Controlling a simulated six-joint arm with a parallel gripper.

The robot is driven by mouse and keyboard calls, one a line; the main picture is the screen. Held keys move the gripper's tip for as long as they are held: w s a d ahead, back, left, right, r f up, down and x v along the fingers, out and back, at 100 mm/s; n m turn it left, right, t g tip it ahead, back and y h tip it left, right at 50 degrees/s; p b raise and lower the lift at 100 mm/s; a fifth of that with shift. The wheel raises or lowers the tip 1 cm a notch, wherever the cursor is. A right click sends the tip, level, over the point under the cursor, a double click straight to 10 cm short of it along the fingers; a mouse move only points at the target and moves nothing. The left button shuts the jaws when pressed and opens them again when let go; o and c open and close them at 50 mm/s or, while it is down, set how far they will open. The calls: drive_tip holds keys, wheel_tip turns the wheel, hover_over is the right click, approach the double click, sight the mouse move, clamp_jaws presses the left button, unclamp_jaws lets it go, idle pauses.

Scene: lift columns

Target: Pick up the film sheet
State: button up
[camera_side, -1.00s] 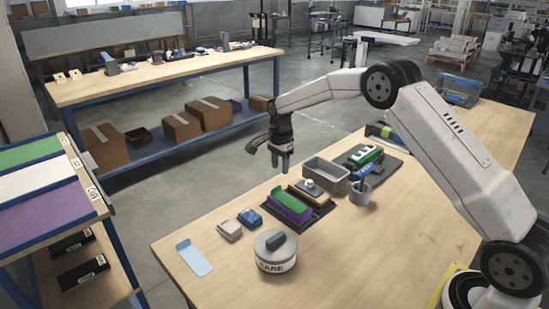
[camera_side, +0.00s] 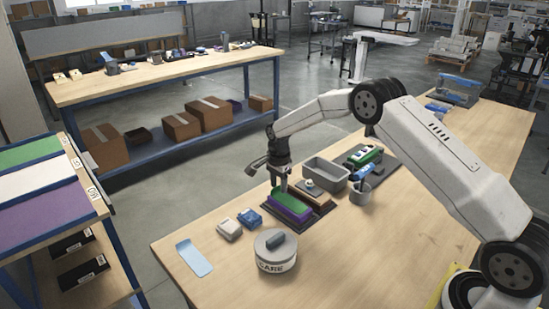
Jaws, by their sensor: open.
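A pale blue, thin sheet (camera_side: 194,258) lies on the near left part of the wooden table, apart from everything else. A green strip (camera_side: 291,198) lies on top of a purple block (camera_side: 290,212) in a dark tray (camera_side: 321,211). I cannot tell for certain which of these is the film sheet. My gripper (camera_side: 281,188) is open and points down at the far left end of the green strip, very close above or beside it. Whether the fingertips touch the strip cannot be made out.
A round grey weight (camera_side: 276,262) stands in front of the tray. Small blue (camera_side: 249,218) and grey (camera_side: 229,229) blocks sit left of it. The table's right front is clear.

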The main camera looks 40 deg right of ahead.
drive_tip(key=shift+f, duration=0.35)
clamp_jaws()
drive_tip(key=shift+r, duration=0.2)
idle(0.3)
